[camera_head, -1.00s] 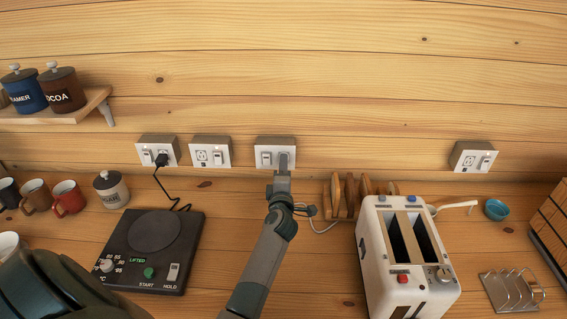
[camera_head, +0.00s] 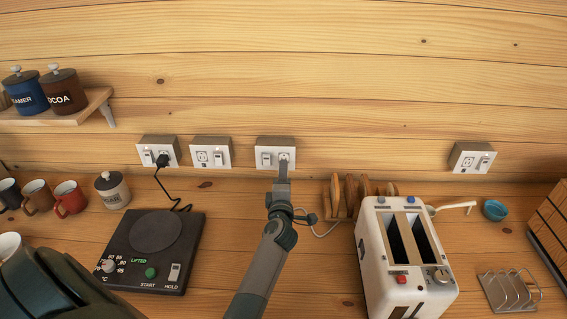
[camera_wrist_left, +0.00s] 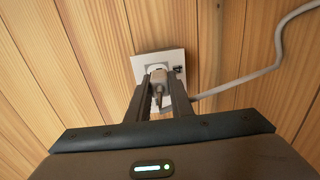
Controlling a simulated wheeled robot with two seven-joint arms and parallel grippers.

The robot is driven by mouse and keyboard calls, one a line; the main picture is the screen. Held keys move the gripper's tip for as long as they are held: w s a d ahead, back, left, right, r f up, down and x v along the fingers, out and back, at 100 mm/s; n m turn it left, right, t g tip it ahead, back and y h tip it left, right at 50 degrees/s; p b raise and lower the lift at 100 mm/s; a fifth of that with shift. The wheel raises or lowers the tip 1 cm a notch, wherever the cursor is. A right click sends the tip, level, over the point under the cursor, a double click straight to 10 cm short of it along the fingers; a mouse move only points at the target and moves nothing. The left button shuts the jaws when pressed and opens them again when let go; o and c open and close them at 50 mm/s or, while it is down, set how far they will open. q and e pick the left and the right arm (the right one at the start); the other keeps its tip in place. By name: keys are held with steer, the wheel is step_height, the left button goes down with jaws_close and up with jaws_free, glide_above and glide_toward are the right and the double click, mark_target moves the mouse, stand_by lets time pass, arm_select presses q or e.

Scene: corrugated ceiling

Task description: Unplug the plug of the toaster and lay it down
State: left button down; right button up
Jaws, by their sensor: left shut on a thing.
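The white toaster (camera_head: 377,262) stands on the counter at the right, with two dark slots. Its pale cord (camera_head: 325,230) runs toward my left gripper (camera_head: 283,164) at the third wall socket (camera_head: 262,151) from the left. My left gripper is shut on the toaster's plug, which the fingers mostly hide in the head view. In the left wrist view, the pale plug (camera_wrist_left: 158,77) sits between the fingers in front of the socket plate (camera_wrist_left: 142,66). I cannot tell whether its prongs are clear of the socket. My right gripper is out of view.
A black hot plate (camera_head: 137,270) with a black plug (camera_head: 162,160) in the leftmost socket lies to the left. A bread rack (camera_head: 350,200) stands behind the toaster. Mugs (camera_head: 70,198) are at far left. Bare counter lies between hot plate and toaster.

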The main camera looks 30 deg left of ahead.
arm_select(q)
steer(key=p+v, duration=0.1)
steer(key=v, duration=0.2)
steer(key=shift+s+d, duration=0.1)
stand_by(0.6)
steer(key=shift+s, duration=0.1)
stand_by(0.4)
